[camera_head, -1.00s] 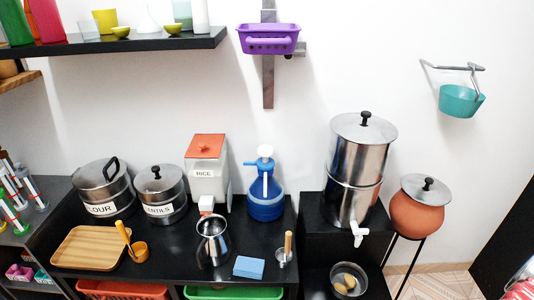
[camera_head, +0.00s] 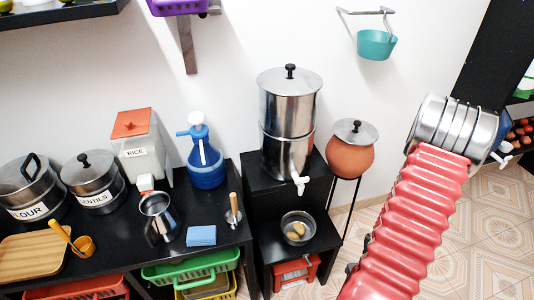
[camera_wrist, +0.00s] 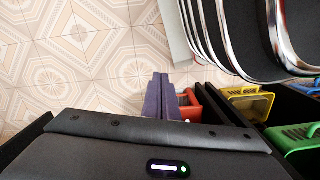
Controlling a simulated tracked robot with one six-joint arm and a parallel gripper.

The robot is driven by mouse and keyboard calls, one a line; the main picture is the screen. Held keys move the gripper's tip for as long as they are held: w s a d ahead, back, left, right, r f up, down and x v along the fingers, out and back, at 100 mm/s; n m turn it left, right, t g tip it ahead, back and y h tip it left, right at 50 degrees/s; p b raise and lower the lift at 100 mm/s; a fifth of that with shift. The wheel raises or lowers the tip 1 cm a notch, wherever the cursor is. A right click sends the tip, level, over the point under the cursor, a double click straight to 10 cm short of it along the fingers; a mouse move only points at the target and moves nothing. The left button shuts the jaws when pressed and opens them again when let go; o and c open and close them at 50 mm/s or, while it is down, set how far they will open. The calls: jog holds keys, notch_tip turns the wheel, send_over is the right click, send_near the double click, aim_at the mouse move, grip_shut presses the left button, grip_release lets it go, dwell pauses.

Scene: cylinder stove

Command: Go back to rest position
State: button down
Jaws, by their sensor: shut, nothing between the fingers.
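My gripper's purple fingers (camera_wrist: 166,97) show in the wrist view, closed together with nothing between them. They point out over the patterned tile floor (camera_wrist: 85,50), beside the dark edge of furniture. In the head view my arm, with a red ribbed sleeve and a silver ribbed section, rises at the right, in front of the floor. My fingers cannot be made out there. The arm appears clear of the black counter (camera_head: 115,235) and the steel water filter (camera_head: 288,120).
Steel pots, a rice container (camera_head: 140,160), a blue pump bottle (camera_head: 203,155) and a steel jug (camera_head: 157,215) stand on the counter. A clay pot (camera_head: 350,155) stands right of the filter. A teal basket (camera_head: 376,45) hangs on the wall. In the wrist view, yellow (camera_wrist: 250,103) and green (camera_wrist: 298,140) bins are at right.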

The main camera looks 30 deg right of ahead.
jog(key=w+a+r, duration=0.3)
jog(key=r, duration=0.4)
jog(key=w+a+r+h, duration=0.1)
jog(key=w+a+r, duration=0.15)
jog(key=r, duration=0.55)
jog(key=w+a+r, duration=0.3)
jog(key=w+r, duration=0.1)
jog(key=r, duration=0.3)
jog(key=w+a+r+n+t, duration=0.3)
jog(key=a+r+n+t, duration=0.2)
jog(key=a+r, duration=1.6)
jog(key=shift+w+a+r+t+y, duration=0.25)
jog(key=shift+r+t+y, duration=0.15)
jog(key=shift+r+t, duration=0.25)
